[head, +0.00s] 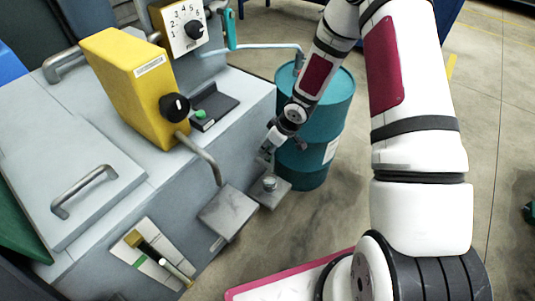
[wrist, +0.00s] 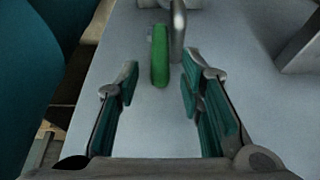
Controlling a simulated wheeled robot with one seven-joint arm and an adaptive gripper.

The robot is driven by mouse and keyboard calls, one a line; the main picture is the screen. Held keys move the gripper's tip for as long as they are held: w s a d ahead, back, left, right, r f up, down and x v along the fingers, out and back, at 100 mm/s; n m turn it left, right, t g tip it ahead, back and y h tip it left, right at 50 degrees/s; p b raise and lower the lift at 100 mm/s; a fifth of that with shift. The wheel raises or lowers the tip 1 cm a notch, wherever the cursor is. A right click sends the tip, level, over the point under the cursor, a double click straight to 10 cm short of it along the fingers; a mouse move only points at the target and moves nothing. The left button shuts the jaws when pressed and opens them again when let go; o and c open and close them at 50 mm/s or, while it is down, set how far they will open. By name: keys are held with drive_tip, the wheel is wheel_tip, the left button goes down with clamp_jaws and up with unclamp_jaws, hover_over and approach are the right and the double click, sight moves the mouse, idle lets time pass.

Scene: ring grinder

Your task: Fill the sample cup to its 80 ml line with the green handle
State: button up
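The green handle (wrist: 159,55) shows in the wrist view as an upright green bar beside a metal pipe, in front of the grey machine side. My gripper (wrist: 160,88) is open and empty, with its teal-padded fingers to either side and the handle just ahead of the gap, apart from both. In the head view my gripper (head: 268,148) is at the machine's right side, and the green handle cannot be made out there. A small cup-like vessel (head: 269,184), probably the sample cup, stands on a metal shelf (head: 281,194) below my gripper. Its 80 ml line and contents cannot be read.
A teal drum (head: 333,108) stands right behind my gripper. The grey machine (head: 252,97) carries a yellow box (head: 128,85) with a black knob and a numbered dial panel (head: 183,25). A second metal shelf (head: 228,214) juts out at the front.

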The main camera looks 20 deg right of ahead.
drive_tip(key=shift+b+x, duration=0.45)
drive_tip(key=shift+x, duration=1.1)
clamp_jaws()
